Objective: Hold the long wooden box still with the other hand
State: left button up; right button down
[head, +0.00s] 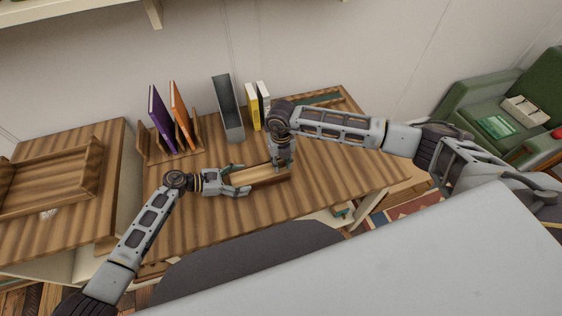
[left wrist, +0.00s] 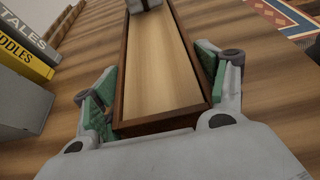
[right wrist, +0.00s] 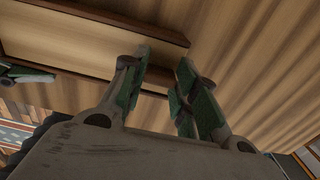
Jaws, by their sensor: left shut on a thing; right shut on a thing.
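The long wooden box (head: 258,176) lies on the plank table, a shallow tray with a pale floor and dark walls. My left gripper (head: 246,183) is shut on its left end. In the left wrist view its green-padded fingers (left wrist: 155,95) straddle the box (left wrist: 158,62), one on each side wall. My right gripper (head: 283,165) comes down from above at the box's right end. In the right wrist view its fingers (right wrist: 160,75) close on the wall of the box (right wrist: 110,35). Part of that end is hidden by the gripper in the head view.
Behind the box stand a wooden book rack (head: 143,148) with purple and orange books, a grey file holder (head: 228,110), and yellow (head: 252,107) and white books. A wooden tray (head: 90,183) lies on the left surface. The table front (head: 215,228) is clear.

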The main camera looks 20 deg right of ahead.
pick_arm(q)
jog(key=shift+s+f, duration=0.25)
jog(key=shift+f, duration=0.05)
pick_arm(e)
jog(key=d, duration=1)
jog(key=shift+d, duration=0.1)
jog(key=c, duration=1.1)
grip_release()
pick_arm(q)
jog(key=shift+w, duration=0.1)
pick_arm(e)
jog(key=shift+r, duration=6.05)
